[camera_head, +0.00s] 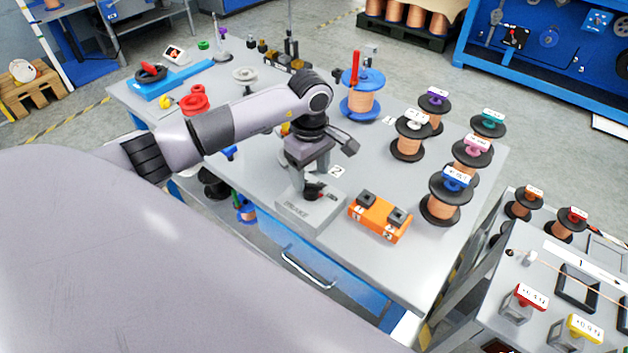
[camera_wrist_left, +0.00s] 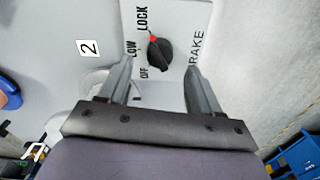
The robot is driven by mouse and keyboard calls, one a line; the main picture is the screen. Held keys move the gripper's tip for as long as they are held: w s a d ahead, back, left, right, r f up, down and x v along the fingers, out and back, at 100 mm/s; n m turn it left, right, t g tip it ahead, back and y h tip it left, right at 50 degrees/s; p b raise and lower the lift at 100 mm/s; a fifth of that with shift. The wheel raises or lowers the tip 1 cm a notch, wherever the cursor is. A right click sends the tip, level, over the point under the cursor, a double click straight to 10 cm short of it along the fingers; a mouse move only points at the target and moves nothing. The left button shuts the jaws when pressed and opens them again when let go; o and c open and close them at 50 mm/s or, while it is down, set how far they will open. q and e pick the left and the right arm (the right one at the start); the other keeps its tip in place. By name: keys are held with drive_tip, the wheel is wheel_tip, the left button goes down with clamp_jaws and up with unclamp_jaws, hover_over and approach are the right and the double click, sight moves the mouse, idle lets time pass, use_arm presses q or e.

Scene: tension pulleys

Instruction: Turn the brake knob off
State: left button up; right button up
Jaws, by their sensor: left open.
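The brake knob (camera_head: 313,190) is black with a red mark and sits on a grey box labelled BRAKE (camera_head: 308,214), at the table's front edge. In the left wrist view the knob (camera_wrist_left: 160,54) has LOCK, LOW and OFF printed around it. Its red mark points up and slightly left, toward the LOCK side. My left gripper (camera_head: 324,170) is open above the box. My right gripper is not in view.
An orange block with two black knobs (camera_head: 380,216) stands just right of the brake box. Several copper spools, including a blue-topped one (camera_head: 444,199), stand farther right. A blue spool (camera_head: 362,94) stands behind. A drawer handle (camera_head: 308,271) projects below the table edge.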

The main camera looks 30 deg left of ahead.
sight(311, 185)
use_arm(q)
drive_tip(key=shift+f, duration=2.1)
drive_tip(key=c, duration=1)
drive_tip(key=shift+c, duration=0.2)
